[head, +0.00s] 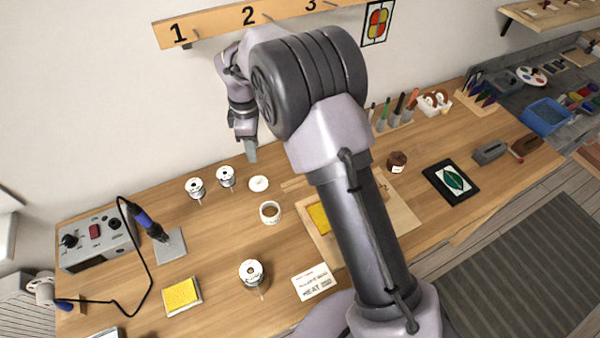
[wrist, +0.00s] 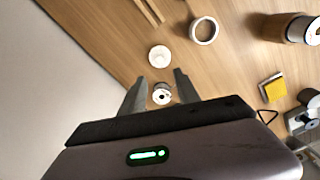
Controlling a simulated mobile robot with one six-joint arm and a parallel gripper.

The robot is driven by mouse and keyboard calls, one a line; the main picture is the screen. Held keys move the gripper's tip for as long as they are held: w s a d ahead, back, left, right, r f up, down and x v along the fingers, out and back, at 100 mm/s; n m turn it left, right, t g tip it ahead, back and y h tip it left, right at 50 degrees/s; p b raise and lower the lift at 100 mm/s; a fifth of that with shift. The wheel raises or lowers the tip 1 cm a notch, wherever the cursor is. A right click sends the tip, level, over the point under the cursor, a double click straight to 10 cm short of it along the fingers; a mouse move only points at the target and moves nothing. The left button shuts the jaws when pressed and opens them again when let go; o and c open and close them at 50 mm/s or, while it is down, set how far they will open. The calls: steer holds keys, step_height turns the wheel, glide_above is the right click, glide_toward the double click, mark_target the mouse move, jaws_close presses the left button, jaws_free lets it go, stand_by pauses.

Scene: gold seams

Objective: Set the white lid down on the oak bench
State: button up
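The white lid (head: 258,183) lies flat on the oak bench (head: 225,235), between a spool and an open round jar (head: 269,212). In the wrist view the lid (wrist: 159,56) shows just beyond my fingertips, clear of both, with a small knob in its middle. My gripper (head: 251,154) points down above the back of the bench, behind and above the lid. In the wrist view my gripper (wrist: 160,78) has its two fingers apart with nothing held. A spool (wrist: 161,94) shows on the bench in the gap between them.
Two wire spools (head: 195,188) (head: 226,177) stand left of the lid, and another spool (head: 252,273) stands nearer. A soldering station (head: 97,240) and yellow sponge (head: 181,294) are at left. A wooden board (head: 400,212) lies right. Bare bench surrounds the jar.

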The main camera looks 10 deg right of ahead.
steer(key=s+d+r+m+t, duration=0.1)
steer(key=s+d+r+m, duration=0.3)
steer(key=r, duration=0.3)
steer(key=s+d+r+m+t+y, duration=0.1)
steer(key=s+d+r+m, duration=0.15)
steer(key=s+r, duration=0.35)
steer(key=s+d+r+m+t, duration=0.1)
steer(key=s+d+r+m, duration=0.2)
steer(key=s+r+m, duration=0.3)
steer(key=s+d+r+m+t, duration=0.1)
steer(key=s+d+m+t, duration=0.1)
steer(key=s+m, duration=0.6)
steer(key=s, duration=0.7)
steer(key=shift+d+r+t+y, duration=0.15)
steer(key=shift+d+t+y, duration=0.15)
steer(key=shift+y, duration=0.1)
